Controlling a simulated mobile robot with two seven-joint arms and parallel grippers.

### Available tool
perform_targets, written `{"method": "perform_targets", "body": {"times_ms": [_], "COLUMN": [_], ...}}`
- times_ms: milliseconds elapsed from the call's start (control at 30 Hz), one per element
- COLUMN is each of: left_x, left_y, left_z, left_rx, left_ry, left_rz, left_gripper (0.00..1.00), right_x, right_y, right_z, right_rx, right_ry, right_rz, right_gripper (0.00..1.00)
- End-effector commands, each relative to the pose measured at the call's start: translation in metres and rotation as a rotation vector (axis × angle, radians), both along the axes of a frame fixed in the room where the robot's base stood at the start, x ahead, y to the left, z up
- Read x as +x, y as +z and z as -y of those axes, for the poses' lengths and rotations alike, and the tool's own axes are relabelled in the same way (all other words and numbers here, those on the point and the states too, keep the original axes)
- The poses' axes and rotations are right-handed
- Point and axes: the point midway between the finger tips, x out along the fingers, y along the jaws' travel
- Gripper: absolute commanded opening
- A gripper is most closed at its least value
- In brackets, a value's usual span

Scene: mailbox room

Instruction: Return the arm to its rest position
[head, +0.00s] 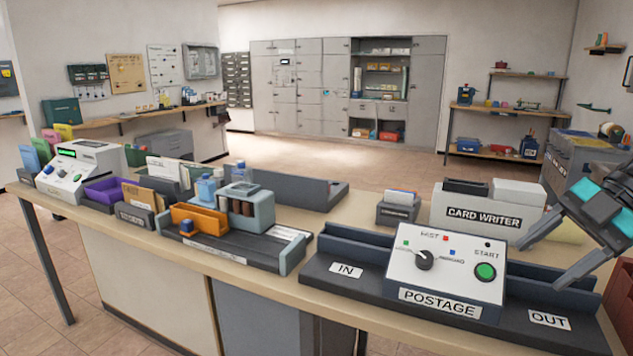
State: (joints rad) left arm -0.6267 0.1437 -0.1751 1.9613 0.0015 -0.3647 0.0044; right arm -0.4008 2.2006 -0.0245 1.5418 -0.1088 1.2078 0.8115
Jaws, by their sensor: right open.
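My right gripper (540,267) comes in from the right edge in the head view. Its two grey fingers are spread apart with nothing between them. It hangs over the right end of the counter (330,222), beside the white postage machine (445,268) with its dial and green START button. One fingertip appears close to the machine's right side; I cannot tell whether it touches. My left gripper is not in view.
A card writer (485,219) stands behind the postage machine, near my right gripper. A dark tray (345,270) marked IN and OUT runs under the machine. A stamp rack (225,250) and a white device (80,172) stand further left. The floor behind is open.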

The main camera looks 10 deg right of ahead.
Motion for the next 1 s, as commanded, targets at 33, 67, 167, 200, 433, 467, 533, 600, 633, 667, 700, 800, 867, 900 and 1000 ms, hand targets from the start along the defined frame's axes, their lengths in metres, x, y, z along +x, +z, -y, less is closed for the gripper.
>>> {"method": "perform_targets", "body": {"times_ms": [33,67,167,200,433,467,533,600,633,667,700,800,867,900,1000], "left_x": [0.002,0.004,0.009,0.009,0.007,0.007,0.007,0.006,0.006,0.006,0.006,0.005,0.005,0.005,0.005], "left_y": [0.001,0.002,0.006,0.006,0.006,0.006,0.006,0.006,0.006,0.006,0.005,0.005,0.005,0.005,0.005], "left_z": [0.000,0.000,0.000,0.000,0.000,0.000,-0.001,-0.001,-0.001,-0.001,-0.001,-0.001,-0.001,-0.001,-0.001], "left_rx": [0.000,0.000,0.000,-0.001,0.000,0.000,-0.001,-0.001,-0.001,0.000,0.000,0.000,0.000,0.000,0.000], "left_ry": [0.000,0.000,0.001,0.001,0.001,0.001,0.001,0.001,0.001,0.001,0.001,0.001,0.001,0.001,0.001], "left_rz": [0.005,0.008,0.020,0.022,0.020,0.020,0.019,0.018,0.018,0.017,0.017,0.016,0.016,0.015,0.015], "left_gripper": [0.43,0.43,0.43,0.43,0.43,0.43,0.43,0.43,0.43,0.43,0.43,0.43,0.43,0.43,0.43], "right_x": [-0.003,-0.005,-0.012,-0.015,-0.036,-0.039,-0.045,-0.051,-0.053,-0.056,-0.059,-0.066,-0.070,-0.072,-0.077], "right_y": [-0.008,-0.013,-0.029,-0.036,-0.085,-0.092,-0.106,-0.121,-0.127,-0.133,-0.140,-0.158,-0.167,-0.172,-0.182], "right_z": [0.004,0.006,0.011,0.013,0.014,0.013,0.009,0.004,0.001,-0.002,-0.007,-0.020,-0.029,-0.034,-0.048], "right_rx": [0.054,0.083,0.189,0.236,0.545,0.585,0.680,0.775,0.816,0.857,0.910,1.045,1.120,1.165,1.267], "right_ry": [-0.023,-0.035,-0.080,-0.100,-0.230,-0.247,-0.286,-0.326,-0.343,-0.361,-0.383,-0.440,-0.471,-0.490,-0.533], "right_rz": [-0.001,-0.001,-0.001,-0.001,0.000,0.000,0.000,0.000,0.000,0.000,0.000,0.000,0.000,0.001,0.001], "right_gripper": [0.62,0.62,0.62,0.62,0.62,0.62,0.62,0.62,0.62,0.62,0.62,0.62,0.62,0.62,0.62]}}
